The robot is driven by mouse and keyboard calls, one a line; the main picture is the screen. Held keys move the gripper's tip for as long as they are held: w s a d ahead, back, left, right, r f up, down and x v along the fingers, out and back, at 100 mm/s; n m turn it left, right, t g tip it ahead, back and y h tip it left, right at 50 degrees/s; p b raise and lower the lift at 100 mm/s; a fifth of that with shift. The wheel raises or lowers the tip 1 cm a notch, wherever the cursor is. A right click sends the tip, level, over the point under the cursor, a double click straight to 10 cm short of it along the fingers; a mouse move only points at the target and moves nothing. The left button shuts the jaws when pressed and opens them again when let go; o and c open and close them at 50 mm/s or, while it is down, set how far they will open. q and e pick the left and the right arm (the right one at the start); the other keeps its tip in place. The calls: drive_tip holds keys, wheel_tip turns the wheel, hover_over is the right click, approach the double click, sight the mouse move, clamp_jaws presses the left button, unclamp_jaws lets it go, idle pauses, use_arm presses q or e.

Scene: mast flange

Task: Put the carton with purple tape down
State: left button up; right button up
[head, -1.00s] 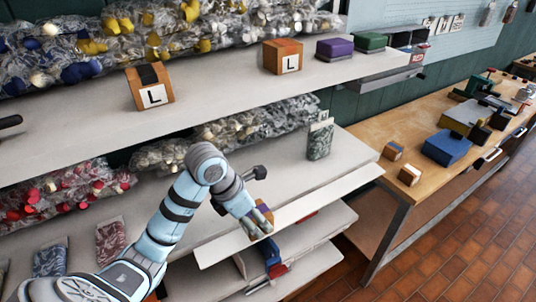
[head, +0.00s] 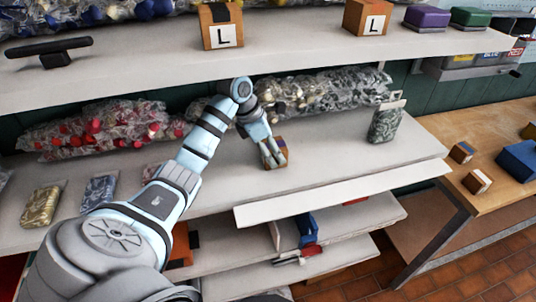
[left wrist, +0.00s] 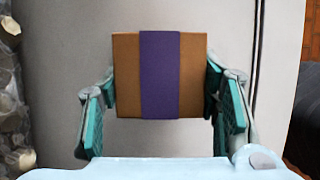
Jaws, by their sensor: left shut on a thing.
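The carton with purple tape is a small brown box with a wide purple band, seen from close up in the left wrist view (left wrist: 126,75). My left gripper (left wrist: 160,95) is shut on it, with a teal-padded finger at each side. In the head view my left gripper (head: 270,150) holds the carton (head: 281,152) at the middle shelf (head: 330,165), over the pale shelf surface. The fingers hide part of the carton there. I cannot tell whether its underside touches the shelf. My right gripper is not in view.
On the upper shelf stand two cartons marked L, one with dark tape (head: 221,27) and one plain orange-brown (head: 367,17). A patterned packet (head: 385,122) stands right of my gripper. Bagged goods (head: 325,92) line the back. Wrapped packets (head: 100,193) lie at left. The shelf between gripper and packet is clear.

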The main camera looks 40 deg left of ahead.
use_arm(q)
drive_tip(key=shift+w+f, duration=0.15)
drive_tip(key=shift+w, duration=0.15)
drive_tip(key=o, duration=1.3)
drive_tip(key=shift+d, duration=0.1)
drive_tip(key=shift+o, duration=0.2)
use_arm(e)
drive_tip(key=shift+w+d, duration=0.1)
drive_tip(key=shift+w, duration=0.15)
use_arm(q)
drive_tip(key=shift+s, duration=0.1)
drive_tip(key=shift+r, duration=0.2)
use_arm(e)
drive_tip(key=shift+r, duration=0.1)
